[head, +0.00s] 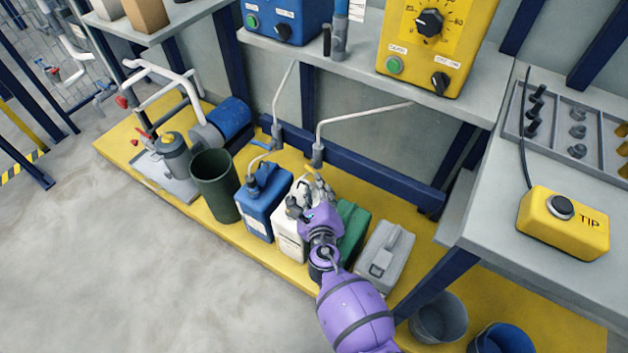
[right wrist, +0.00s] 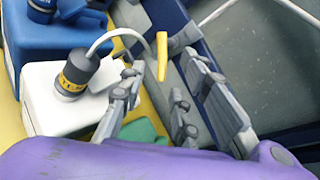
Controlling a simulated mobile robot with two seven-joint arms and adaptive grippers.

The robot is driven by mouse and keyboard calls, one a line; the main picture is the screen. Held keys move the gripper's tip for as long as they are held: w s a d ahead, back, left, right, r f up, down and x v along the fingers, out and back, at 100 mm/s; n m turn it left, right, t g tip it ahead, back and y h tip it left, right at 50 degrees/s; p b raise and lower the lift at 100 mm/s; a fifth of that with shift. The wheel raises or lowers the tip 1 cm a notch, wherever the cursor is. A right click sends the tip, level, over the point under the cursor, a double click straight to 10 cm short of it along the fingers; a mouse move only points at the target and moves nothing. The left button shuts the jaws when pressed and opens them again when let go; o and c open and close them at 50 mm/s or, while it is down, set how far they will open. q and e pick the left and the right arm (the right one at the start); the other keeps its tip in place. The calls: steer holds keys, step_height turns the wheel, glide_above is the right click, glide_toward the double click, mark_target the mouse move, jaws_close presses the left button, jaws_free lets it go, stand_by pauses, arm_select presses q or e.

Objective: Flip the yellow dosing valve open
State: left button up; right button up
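My left gripper is not in view.
A blue canister (head: 263,203) stands left of the white one; a green canister (head: 352,227) and a grey one (head: 384,256) stand right. A shelf with a yellow control box (head: 438,45) is above. A blue rail (head: 385,178) runs behind.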

steer(key=w+n+b, duration=0.1)
steer(key=w, duration=0.1)
steer(key=w+f+n+b, duration=0.1)
steer(key=w, duration=0.1)
steer(key=w+f+n+b, duration=0.1)
steer(key=w, duration=0.2)
steer(key=shift+w, duration=0.35)
jaws_close()
